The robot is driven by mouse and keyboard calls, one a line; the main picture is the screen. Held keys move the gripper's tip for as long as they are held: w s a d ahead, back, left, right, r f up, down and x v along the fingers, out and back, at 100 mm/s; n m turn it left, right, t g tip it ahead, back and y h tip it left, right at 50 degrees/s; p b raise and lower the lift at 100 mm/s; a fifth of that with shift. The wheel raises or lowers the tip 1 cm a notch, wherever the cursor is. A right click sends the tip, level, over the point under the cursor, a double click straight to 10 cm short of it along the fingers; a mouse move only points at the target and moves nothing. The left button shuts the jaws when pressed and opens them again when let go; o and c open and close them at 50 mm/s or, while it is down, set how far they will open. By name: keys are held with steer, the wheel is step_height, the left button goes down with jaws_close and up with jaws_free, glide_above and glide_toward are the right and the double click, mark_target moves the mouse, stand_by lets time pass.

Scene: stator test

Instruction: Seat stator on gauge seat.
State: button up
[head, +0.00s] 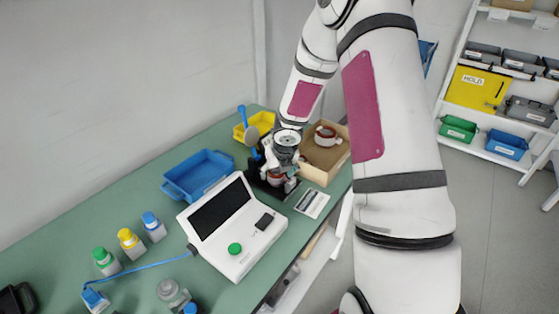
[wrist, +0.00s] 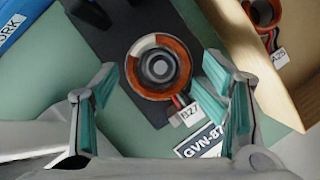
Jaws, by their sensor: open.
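A stator (wrist: 149,87), an orange and white ring with red leads and a tag reading B27, is on the black base of the gauge seat (wrist: 110,45). In the wrist view it lies around a round grey centre; I cannot tell whether it sits fully flat. In the head view the stator (head: 276,179) shows as a bit of orange below my gripper (head: 280,170), partly hidden by it. In the wrist view my gripper (wrist: 160,78) is open, its teal-padded fingers apart on either side of the stator, with visible gaps.
A cardboard box (head: 314,175) to the right holds another stator (head: 326,133). A white tester (head: 240,260) with a dark screen stands in front-left, a blue bin (head: 172,190) and yellow bin (head: 239,131) behind. A label card (head: 312,203) lies near the table's right edge.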

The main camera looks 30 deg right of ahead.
steer(key=v, duration=1)
steer(key=shift+r, duration=0.4)
steer(key=shift+s+a, duration=0.1)
steer(key=shift+s, duration=0.05)
steer(key=s+a+r+m+h, duration=0.2)
steer(key=s+r+m, duration=0.4)
steer(key=r+m, duration=0.25)
steer(key=s+a+r+m+h, duration=0.1)
steer(key=s+a+r+m, duration=0.2)
steer(key=s+r+m, duration=0.5)
steer(key=s+a+r+m+y, duration=0.3)
steer(key=s+a+m, duration=0.6)
steer(key=s+m, duration=0.4)
steer(key=m+y, duration=0.1)
steer(key=m, duration=0.2)
steer(key=shift+s+r+m, duration=0.2)
steer(key=shift+r+m, duration=0.05)
steer(key=shift+m, duration=0.1)
steer(key=shift+a, duration=0.1)
